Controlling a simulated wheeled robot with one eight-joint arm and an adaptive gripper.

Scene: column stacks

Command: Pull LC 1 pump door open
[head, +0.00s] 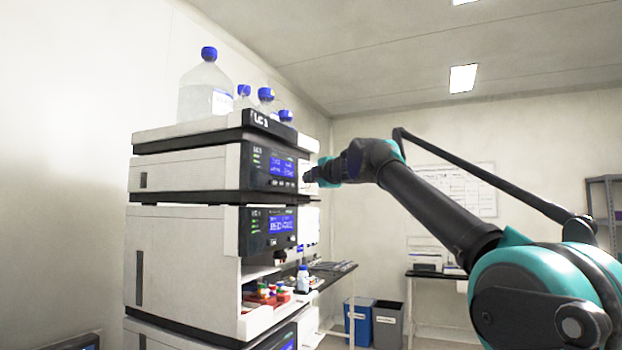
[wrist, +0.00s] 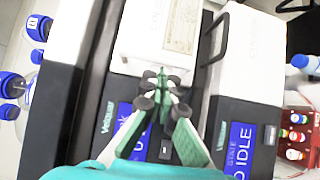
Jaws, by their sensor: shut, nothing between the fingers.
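The pump module (head: 218,171) is the upper unit of the instrument stack in the head view, with a dark front and lit blue display (head: 283,168). The label above it begins "LC"; its number is hard to read. In the wrist view, a white panel (wrist: 135,38) with a pale label, apparently the pump door, lies beside the pump display (wrist: 128,128). In the head view my gripper (head: 308,175) hides part of the front.
A black bar handle (wrist: 216,38) stands between the white panel and the lower module (wrist: 252,55); its owner is unclear. Blue-capped bottles (head: 204,90) stand on top. A red vial rack (head: 268,294) sits in the open bay below. Bins (head: 388,322) stand behind.

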